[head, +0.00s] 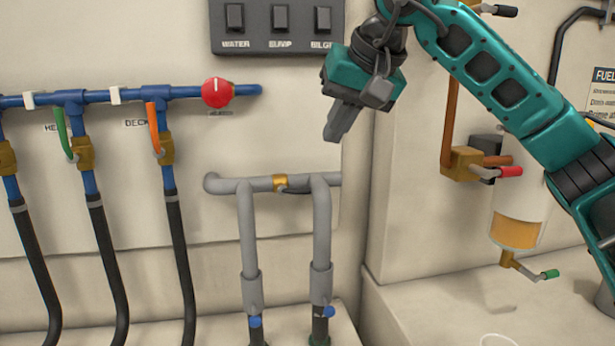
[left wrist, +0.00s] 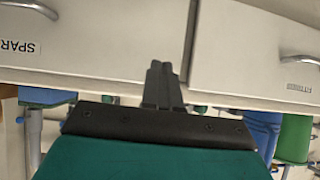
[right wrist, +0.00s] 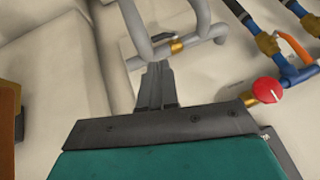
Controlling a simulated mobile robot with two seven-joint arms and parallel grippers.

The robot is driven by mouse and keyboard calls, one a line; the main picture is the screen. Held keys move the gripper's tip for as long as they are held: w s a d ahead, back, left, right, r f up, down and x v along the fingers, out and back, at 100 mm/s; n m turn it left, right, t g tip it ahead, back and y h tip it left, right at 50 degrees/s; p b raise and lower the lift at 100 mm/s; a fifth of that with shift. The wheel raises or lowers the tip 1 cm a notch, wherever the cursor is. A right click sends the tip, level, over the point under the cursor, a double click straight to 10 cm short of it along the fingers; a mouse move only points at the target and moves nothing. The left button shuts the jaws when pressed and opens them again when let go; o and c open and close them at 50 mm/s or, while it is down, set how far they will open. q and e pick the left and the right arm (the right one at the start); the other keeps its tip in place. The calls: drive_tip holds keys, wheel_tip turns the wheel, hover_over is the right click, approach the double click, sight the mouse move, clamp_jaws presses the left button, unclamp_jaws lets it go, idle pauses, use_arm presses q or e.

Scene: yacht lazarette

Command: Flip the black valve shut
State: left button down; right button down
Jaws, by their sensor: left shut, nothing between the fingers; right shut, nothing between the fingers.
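A brass valve (head: 280,183) sits on the grey horizontal pipe in the head view. A dark lever lies along the pipe to its right, apparently in line with it. This valve also shows in the right wrist view (right wrist: 177,46). Another black-handled lever (head: 504,11) shows at the top right of the head view. My right gripper (head: 334,138) is shut and empty, up and to the right of the brass valve, apart from the pipe. My left gripper (left wrist: 160,72) is shut and empty in front of pale drawer fronts, outside the head view.
Blue pipes with a green lever (head: 62,130), an orange lever (head: 153,128) and a red knob (head: 217,93) are at left. A black switch panel (head: 278,25) is above. A red-handled valve (head: 509,171) and a fuel filter (head: 518,215) stand at right.

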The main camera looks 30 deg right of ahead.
sight(308, 189)
drive_tip(key=shift+s+d+r+h, duration=0.1)
drive_tip(key=shift+d+r+h, duration=0.2)
drive_tip(key=shift+d+r, duration=0.15)
drive_tip(key=x, duration=1.4)
drive_tip(key=shift+a+b, duration=0.1)
drive_tip(key=shift+b, duration=0.25)
